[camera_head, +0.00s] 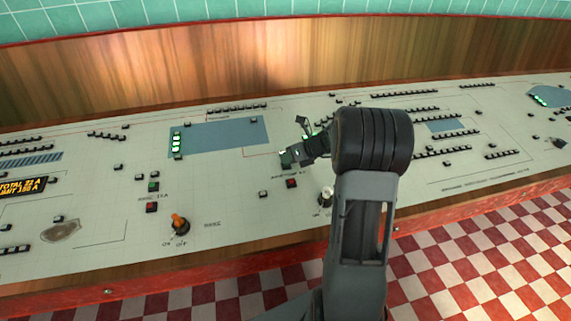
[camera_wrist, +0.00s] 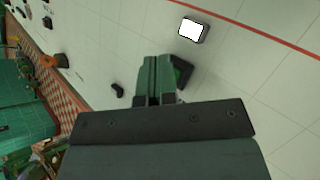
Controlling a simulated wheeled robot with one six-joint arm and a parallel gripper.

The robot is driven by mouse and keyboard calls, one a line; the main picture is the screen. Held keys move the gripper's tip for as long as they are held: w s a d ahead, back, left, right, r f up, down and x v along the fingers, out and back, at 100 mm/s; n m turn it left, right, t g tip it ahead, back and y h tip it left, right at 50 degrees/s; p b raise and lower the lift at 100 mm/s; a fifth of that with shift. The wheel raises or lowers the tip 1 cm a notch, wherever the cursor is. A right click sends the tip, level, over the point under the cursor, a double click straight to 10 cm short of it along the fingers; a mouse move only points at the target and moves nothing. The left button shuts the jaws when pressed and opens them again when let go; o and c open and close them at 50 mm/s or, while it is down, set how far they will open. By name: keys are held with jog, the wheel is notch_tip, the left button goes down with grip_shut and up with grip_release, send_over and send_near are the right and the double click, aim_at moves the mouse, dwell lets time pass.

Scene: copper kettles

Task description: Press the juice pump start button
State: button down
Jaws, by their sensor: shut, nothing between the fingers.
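My gripper (camera_head: 288,158) reaches down to the sloping console from the right. In the wrist view its two fingers (camera_wrist: 154,68) are shut together with nothing between them. A dark-framed button with a green face (camera_wrist: 182,72) sits right beside the fingertips and is partly hidden by them. I cannot tell whether the fingers touch it. In the head view my gripper covers this spot, and a red button (camera_head: 291,183) shows just below. The small label there is too blurred and covered to read surely.
A selector with a pale knob (camera_head: 326,195) stands right of the red button, close to my arm. An orange-handled switch (camera_head: 179,222) is at the lower left. Another green button (camera_head: 153,186) sits farther left. A white-lit button (camera_wrist: 192,30) is beyond the fingertips. The console (camera_head: 110,225) is otherwise mostly flat.

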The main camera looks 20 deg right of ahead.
jog(key=shift+r, duration=0.1)
jog(key=shift+s+r+p, duration=0.15)
jog(key=shift+r+p, duration=0.5)
jog(key=shift+p, duration=0.2)
jog(key=r+p, duration=0.2)
jog(key=s+r+p, duration=0.1)
jog(key=r+p, duration=0.1)
jog(key=r, duration=0.1)
jog(key=shift+a+p, duration=0.1)
jog(key=shift+p, duration=0.3)
dwell(0.6)
